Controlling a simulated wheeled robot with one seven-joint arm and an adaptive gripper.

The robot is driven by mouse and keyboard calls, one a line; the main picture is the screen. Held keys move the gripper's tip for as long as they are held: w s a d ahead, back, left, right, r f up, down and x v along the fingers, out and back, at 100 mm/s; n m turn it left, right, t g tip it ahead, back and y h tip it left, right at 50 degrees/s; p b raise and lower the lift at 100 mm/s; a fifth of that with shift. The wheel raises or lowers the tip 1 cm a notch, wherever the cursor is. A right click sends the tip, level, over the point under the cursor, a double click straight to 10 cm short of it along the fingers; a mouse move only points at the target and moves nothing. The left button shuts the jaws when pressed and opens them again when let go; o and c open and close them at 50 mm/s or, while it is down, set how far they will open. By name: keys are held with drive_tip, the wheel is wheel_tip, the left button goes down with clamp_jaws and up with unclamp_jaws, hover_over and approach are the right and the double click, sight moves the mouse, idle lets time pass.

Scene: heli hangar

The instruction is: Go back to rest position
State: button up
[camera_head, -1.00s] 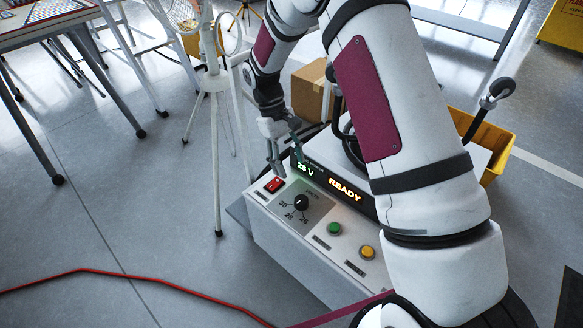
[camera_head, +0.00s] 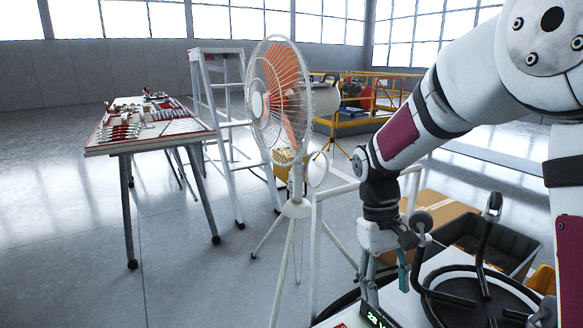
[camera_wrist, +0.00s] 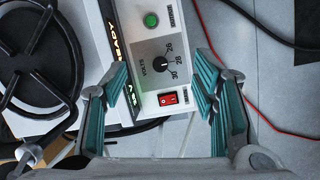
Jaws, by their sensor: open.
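My gripper (camera_head: 385,285) points down above the power unit (camera_head: 408,302) at the lower right of the head view. In the wrist view my gripper (camera_wrist: 165,92) is open and empty, its teal-padded fingers spread apart. Between and beyond them lies the unit's white control panel (camera_wrist: 148,50), with a red rocker switch (camera_wrist: 174,97), a black volts knob (camera_wrist: 160,64) and a green button (camera_wrist: 151,20). The lit display reads READY and a voltage. In the head view most of the panel is cut off at the bottom edge.
A standing fan (camera_head: 280,90) and a white stepladder (camera_head: 228,130) are left of my arm. A tool table (camera_head: 150,142) stands farther left. A dark crate (camera_head: 490,245) and a cardboard box (camera_head: 435,212) lie behind the unit. A red cable (camera_wrist: 262,112) crosses the floor.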

drive_tip(key=s+d+r+m+t, duration=0.1)
drive_tip(key=s+r, duration=0.4)
drive_tip(key=s, duration=0.3)
drive_tip(key=s+r+m+t, duration=0.1)
drive_tip(key=s+r, duration=0.4)
drive_tip(key=s, duration=0.3)
drive_tip(key=s+f+m+t+y, duration=0.1)
drive_tip(key=s+m+y, duration=0.1)
drive_tip(key=s, duration=1.2)
wheel_tip(320, 180, up, 30)
drive_tip(key=t+p, duration=0.4)
drive_tip(key=p, duration=2.4)
drive_tip(key=shift+n, duration=0.3)
drive_tip(key=shift+w, duration=0.1)
